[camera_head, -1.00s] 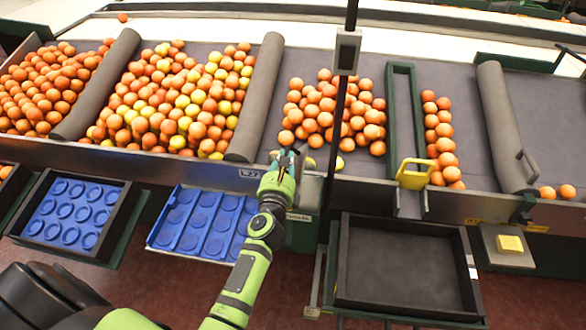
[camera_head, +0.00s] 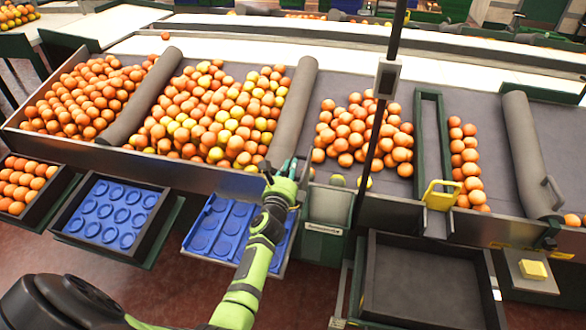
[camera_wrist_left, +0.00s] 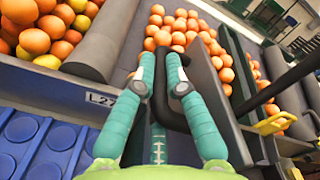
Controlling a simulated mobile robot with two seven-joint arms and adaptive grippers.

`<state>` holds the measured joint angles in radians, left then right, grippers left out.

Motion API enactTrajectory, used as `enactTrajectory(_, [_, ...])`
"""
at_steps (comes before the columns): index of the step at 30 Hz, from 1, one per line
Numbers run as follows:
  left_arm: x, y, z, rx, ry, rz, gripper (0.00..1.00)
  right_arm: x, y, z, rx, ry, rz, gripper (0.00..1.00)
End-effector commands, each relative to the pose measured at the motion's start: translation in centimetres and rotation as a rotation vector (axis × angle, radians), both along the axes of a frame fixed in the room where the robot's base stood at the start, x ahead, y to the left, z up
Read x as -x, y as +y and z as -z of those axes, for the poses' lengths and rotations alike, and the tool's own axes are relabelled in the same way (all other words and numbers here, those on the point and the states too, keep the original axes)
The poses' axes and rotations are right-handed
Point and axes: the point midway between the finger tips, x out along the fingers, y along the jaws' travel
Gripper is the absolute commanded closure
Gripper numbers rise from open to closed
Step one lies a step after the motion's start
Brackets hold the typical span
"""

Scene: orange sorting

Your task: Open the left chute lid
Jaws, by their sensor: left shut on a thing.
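The grey-green left chute (camera_head: 328,205) is just right of the gripper in the head view. How far its lid is open is unclear. My right gripper is not in view.
Oranges (camera_head: 365,130) lie behind the chute, with more beyond the divider (camera_head: 295,105). A yellow handle (camera_head: 441,194) marks another chute to the right. A blue tray (camera_head: 225,225) sits below the gripper, and an empty dark tray (camera_head: 420,280) is at the lower right.

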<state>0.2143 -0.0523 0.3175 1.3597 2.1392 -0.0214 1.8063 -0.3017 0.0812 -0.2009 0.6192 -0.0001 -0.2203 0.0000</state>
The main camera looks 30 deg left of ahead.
Motion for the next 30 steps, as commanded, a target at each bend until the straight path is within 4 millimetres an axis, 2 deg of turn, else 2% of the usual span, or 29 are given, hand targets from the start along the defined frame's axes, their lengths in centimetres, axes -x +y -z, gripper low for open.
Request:
enactTrajectory(14, [0.10, -0.04, 0.53, 0.015, 0.005, 0.002, 1.00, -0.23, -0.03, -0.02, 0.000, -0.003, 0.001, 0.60])
enactTrajectory(15, [0.10, -0.04, 0.54, 0.015, 0.005, 0.002, 0.75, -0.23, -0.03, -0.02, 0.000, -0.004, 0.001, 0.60])
enactTrajectory(16, [0.10, -0.04, 0.53, 0.015, 0.005, 0.002, 0.63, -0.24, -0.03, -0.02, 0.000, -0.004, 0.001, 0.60])
enactTrajectory(26, [0.07, 0.02, 0.25, 0.012, 0.000, 0.001, 0.63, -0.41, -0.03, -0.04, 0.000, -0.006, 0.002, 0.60])
enactTrajectory(30, [0.89, -0.14, 0.27, 0.011, 0.001, 0.000, 0.63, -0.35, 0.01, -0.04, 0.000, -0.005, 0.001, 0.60])
